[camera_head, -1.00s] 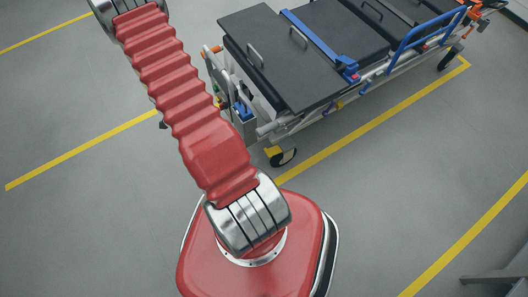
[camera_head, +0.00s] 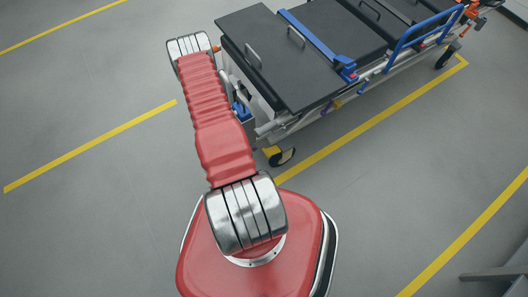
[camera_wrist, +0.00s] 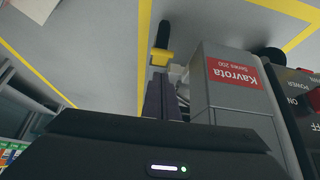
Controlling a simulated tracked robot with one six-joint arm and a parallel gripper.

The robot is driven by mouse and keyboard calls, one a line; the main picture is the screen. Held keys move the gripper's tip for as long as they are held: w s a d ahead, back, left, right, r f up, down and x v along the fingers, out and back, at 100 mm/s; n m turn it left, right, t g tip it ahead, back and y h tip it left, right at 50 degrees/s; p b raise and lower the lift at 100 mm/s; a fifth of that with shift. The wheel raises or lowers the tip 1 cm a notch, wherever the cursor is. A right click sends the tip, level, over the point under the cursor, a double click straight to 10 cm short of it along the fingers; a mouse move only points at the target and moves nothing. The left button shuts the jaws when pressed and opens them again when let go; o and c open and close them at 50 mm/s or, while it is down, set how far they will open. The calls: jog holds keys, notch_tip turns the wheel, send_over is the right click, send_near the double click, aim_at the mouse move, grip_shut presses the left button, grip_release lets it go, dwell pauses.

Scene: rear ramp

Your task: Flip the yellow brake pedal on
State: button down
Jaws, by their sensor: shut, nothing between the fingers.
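The yellow brake pedal (camera_wrist: 162,57) is in the upper middle of the wrist view, with a black caster wheel (camera_wrist: 163,34) just beyond it. My gripper (camera_wrist: 161,78) shows below it as two dark fingers close together, with nothing held. The fingertips are close to the pedal in the picture; I cannot tell whether they touch it. In the head view my arm covers my gripper, and I cannot make out this pedal. The stretcher (camera_head: 265,55) with the black top stands at upper right of the head view.
Another caster (camera_head: 284,157) stands at the stretcher's near corner. Open floor with yellow lines lies left of my arm.

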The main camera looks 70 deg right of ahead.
jog(key=shift+s+d+r+h, duration=0.3)
jog(key=shift+s+d, duration=0.2)
jog(key=shift+f, duration=0.1)
send_over(267, 153)
jog(key=shift+m+g, duration=0.3)
jog(key=f, duration=0.8)
jog(key=shift+w+a, duration=0.3)
jog(key=shift+a, duration=0.05)
jog(key=shift+w+a+f, duration=0.1)
jog(key=shift+w+f, duration=0.05)
jog(key=shift+f, duration=0.8)
jog(key=shift+w+a+f, duration=0.1)
jog(key=shift+w+f, duration=0.05)
jog(key=shift+f, duration=0.75)
jog(key=shift+w+a+f, duration=0.1)
jog(key=shift+a+f, duration=0.05)
jog(key=shift+f, duration=0.1)
